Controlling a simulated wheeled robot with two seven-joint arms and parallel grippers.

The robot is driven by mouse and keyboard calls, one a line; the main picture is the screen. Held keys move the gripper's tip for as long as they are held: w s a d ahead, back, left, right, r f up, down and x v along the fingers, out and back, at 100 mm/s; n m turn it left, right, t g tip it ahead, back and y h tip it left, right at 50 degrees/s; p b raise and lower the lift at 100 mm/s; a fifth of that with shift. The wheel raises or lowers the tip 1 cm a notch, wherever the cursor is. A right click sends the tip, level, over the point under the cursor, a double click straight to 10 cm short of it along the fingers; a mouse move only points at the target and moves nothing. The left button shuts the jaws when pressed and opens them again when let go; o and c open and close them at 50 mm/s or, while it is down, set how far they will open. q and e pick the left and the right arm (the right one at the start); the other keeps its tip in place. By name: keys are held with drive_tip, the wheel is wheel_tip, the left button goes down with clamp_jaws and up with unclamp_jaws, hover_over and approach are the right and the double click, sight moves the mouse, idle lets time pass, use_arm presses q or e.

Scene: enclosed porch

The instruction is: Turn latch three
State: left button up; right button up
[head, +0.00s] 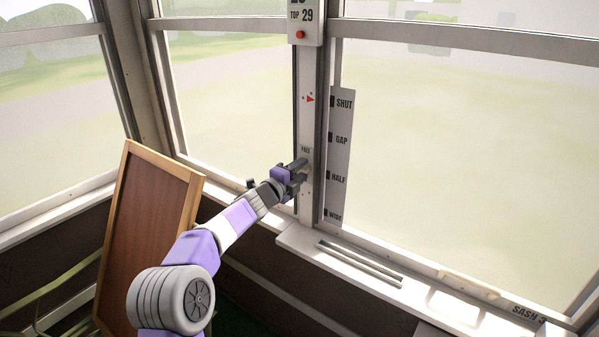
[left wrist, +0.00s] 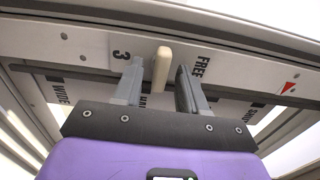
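The latch handle (left wrist: 161,68) is a pale, rounded peg on the white window post, beside a "3" label (left wrist: 120,55). In the left wrist view it stands between the two grey fingers of my left gripper (left wrist: 159,76). The fingers are apart, with a visible gap on the "3" side and a narrower one on the "FREE" side. A "FREE" label (left wrist: 202,67) and a red triangle (left wrist: 289,87) lie to the right. In the head view my left gripper (head: 302,170) is at the post and hides most of the latch. My right gripper is not in view.
A strip (head: 338,155) marked SHUT, GAP, HALF and WIDE stands right of the post (head: 308,75). Below is a white sill (head: 370,290) with grey bars. A wood-framed board (head: 150,230) stands left of my arm. Window panes fill both sides.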

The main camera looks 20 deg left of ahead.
use_arm(q)
drive_tip(key=shift+s+a, duration=0.2)
drive_tip(key=shift+s, duration=0.4)
drive_tip(key=v, duration=0.6)
drive_tip(key=shift+b, duration=0.4)
drive_tip(key=shift+s+f, duration=0.1)
drive_tip(key=shift+s, duration=0.1)
